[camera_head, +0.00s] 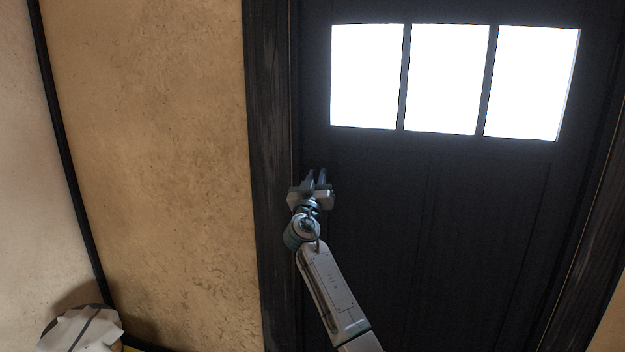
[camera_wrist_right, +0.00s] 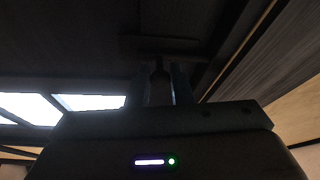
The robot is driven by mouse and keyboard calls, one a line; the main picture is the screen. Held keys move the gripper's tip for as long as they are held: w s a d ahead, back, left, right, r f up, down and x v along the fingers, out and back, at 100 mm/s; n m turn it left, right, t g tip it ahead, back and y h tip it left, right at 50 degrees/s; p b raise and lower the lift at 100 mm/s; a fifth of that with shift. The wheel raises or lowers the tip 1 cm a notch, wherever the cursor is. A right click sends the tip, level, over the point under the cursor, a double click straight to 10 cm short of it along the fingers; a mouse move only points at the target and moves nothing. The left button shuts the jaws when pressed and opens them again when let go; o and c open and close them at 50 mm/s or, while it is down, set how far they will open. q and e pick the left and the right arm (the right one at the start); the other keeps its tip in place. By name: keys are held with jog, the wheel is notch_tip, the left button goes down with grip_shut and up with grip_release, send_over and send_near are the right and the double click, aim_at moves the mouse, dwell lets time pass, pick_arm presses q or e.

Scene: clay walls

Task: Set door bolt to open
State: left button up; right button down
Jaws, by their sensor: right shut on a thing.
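The dark door (camera_head: 430,235) is in front of me, with its left edge beside a dark frame post. My right gripper (camera_head: 317,177) reaches up to the door near that left edge, below the windows. In the right wrist view, the door bolt (camera_wrist_right: 160,45) is a dark horizontal shape on the door, hard to make out. The right gripper (camera_wrist_right: 164,74) is shut on a small dark upright part, which appears to be the bolt's handle. In the head view the bolt is hidden or lost in the dark. My left gripper is not in view.
Three bright window panes (camera_head: 447,78) sit high in the door. The dark frame post (camera_head: 270,170) and a tan clay wall (camera_head: 160,150) lie left of it. A pale, crumpled-looking object (camera_head: 82,330) stands at the lower left.

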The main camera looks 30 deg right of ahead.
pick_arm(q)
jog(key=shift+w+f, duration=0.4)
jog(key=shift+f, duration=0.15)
pick_arm(e)
jog(key=shift+s+d, duration=0.4)
jog(key=shift+s, duration=0.15)
